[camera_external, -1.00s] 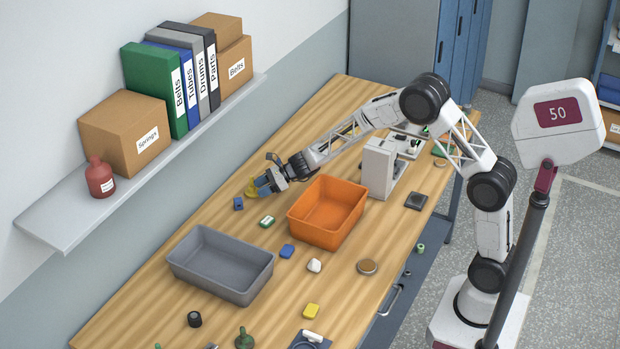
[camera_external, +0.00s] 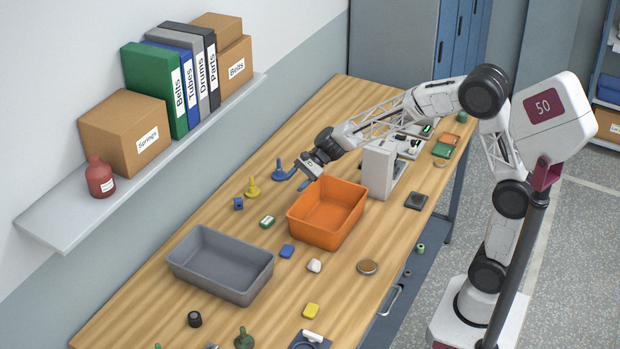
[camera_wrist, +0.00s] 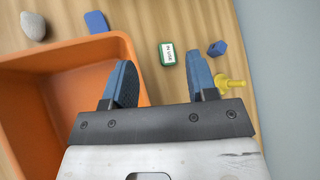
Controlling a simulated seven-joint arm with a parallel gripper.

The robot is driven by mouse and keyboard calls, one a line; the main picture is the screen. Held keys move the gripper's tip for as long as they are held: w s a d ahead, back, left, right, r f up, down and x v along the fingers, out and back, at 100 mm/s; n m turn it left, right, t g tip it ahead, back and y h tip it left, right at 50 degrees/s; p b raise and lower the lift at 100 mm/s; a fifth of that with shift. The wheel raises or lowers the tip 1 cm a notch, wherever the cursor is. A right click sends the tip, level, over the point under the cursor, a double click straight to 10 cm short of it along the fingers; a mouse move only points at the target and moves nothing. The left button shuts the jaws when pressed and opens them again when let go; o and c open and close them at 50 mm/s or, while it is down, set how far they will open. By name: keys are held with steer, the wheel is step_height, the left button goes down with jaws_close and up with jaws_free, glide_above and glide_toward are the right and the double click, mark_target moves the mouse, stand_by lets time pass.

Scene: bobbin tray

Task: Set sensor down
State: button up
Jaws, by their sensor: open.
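No thing is clearly marked as the sensor. A small green box with a white label (camera_external: 267,221) lies flat on the wooden table left of the orange bin; it also shows in the wrist view (camera_wrist: 167,54), its lettering too small to read surely. My gripper (camera_external: 304,176) is raised beside the orange bin's far left corner. In the wrist view my gripper (camera_wrist: 161,82) has its two blue fingers wide apart, with nothing between them. A yellow peg (camera_external: 252,188) and a small blue block (camera_external: 238,203) stand left of it.
The orange bin (camera_external: 317,235) and grey bin (camera_external: 190,270) stand on the table. A blue piece (camera_external: 287,251) and a white lump (camera_external: 314,265) lie between the bins. Bare wood surrounds the green box.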

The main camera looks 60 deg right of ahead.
steer(key=s+d+r+n+g+h, duration=0.1)
steer(key=s+n, duration=0.4)
steer(key=s, duration=0.9)
steer(key=s+d+r+n+g+h, duration=0.1)
steer(key=s+d+n+h, duration=0.3)
steer(key=s, duration=1.1)
steer(key=s+d+r+n+h, duration=0.3)
steer(key=s+n, duration=0.5)
steer(key=s, duration=0.6)
steer(key=shift+s+d+r+g+h, duration=0.2)
steer(key=shift+s+r+g+h, duration=0.15)
steer(key=shift+h, duration=0.45)
